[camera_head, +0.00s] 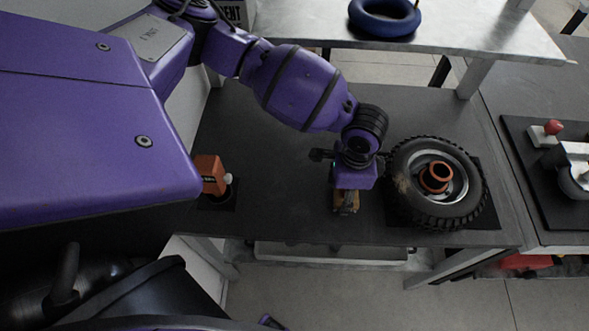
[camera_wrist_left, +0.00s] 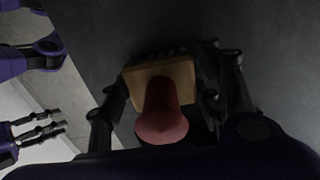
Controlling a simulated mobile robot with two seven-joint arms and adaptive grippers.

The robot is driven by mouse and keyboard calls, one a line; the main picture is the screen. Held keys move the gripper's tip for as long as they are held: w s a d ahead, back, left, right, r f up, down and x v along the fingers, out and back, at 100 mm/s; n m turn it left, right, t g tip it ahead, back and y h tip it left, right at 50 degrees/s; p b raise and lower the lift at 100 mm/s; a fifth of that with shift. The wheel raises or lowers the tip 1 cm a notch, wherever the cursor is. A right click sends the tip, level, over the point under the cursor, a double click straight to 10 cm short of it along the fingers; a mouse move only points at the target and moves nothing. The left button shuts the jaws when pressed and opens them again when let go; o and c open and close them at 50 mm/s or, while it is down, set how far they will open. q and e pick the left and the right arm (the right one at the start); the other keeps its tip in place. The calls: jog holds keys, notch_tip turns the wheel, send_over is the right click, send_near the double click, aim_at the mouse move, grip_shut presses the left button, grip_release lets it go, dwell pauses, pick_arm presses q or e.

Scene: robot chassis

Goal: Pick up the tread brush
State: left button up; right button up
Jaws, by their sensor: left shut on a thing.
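The tread brush (camera_wrist_left: 182,74) has a pale wooden block, a reddish rounded handle and dark bristles at the block's far edge. My left gripper (camera_wrist_left: 160,92) is shut on it, with a finger on each side of the block. In the head view my left gripper (camera_head: 346,196) is over the dark bench mat, left of the tyre. There the brush (camera_head: 347,205) shows only as a small brown piece below the gripper, and the rest is hidden. My right gripper (camera_wrist_left: 38,124) shows at the left of the wrist view, its two fingers apart and empty.
An orange tool (camera_head: 209,174) stands at the bench's left. A raised shelf (camera_head: 470,38) with a blue ring (camera_head: 385,30) is behind. The mat between tool and gripper is clear.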

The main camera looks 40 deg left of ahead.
pick_arm(q)
jog(key=shift+w+r, duration=0.15)
jog(key=shift+r, duration=0.55)
jog(key=s+d+r+p, duration=0.1)
jog(key=s+d+r, duration=0.8)
jog(key=d+r, duration=0.1)
jog(key=shift+s+d+r+p, duration=0.2)
jog(key=shift+s+r+p, duration=0.2)
jog(key=shift+r, duration=0.45)
pick_arm(e)
jog(key=shift+w+a+r, duration=0.1)
jog(key=shift+a+r, duration=0.15)
jog(key=shift+r, duration=0.45)
pick_arm(q)
jog(key=shift+w, duration=0.1)
